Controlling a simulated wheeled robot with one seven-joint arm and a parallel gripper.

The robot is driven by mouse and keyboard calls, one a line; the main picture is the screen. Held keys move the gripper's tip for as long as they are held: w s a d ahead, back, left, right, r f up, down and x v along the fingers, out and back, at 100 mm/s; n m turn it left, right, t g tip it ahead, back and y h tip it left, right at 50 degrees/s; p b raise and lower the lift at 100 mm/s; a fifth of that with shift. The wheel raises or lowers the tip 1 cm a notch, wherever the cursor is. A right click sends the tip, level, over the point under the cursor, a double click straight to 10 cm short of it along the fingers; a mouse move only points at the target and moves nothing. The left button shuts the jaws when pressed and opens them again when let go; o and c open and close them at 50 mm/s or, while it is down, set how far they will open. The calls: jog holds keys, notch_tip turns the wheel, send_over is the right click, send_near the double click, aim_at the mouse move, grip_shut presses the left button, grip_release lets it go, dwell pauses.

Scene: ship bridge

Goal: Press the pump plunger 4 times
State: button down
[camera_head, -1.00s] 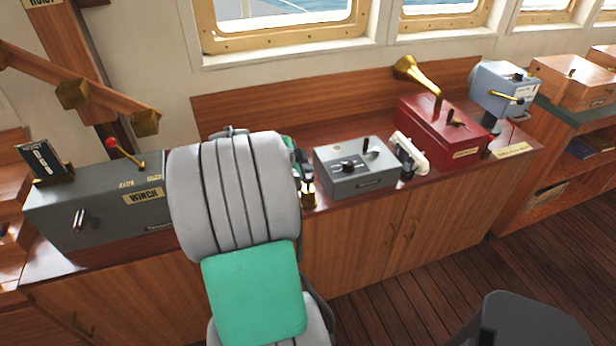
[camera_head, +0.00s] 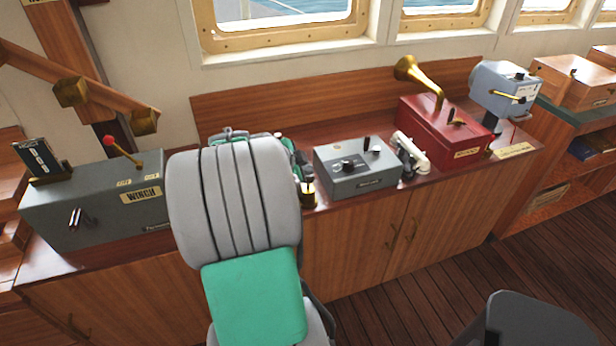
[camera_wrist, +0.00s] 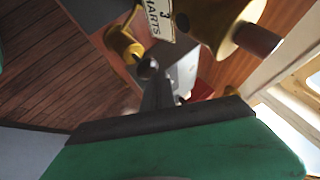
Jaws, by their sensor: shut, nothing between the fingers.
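The small brass pump (camera_head: 308,197) stands on the counter just right of my arm in the head view, with a dark plunger top (camera_head: 307,182). In the wrist view, a brass cylinder (camera_wrist: 122,45) at upper left appears to be the pump, with a dark round knob (camera_wrist: 147,68) at its end. My gripper (camera_wrist: 158,84) is shut and empty, its dark fingertips close to that knob. I cannot tell whether they touch. In the head view my arm hides most of the gripper.
A grey control box (camera_head: 356,168), white handset (camera_head: 412,152) and red horn box (camera_head: 445,130) stand right of the pump. The grey winch box (camera_head: 95,205) is at left. In the wrist view, a larger brass fitting (camera_wrist: 228,22) is near at upper right.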

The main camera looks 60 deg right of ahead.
jog(key=shift+f+b, duration=1.5)
jog(key=shift+b, duration=0.1)
dwell(1.0)
dwell(0.3)
jog(key=shift+r+p, duration=0.7)
jog(key=shift+r, duration=1.3)
jog(key=shift+r+p, duration=1.05)
jog(key=shift+r, duration=1.5)
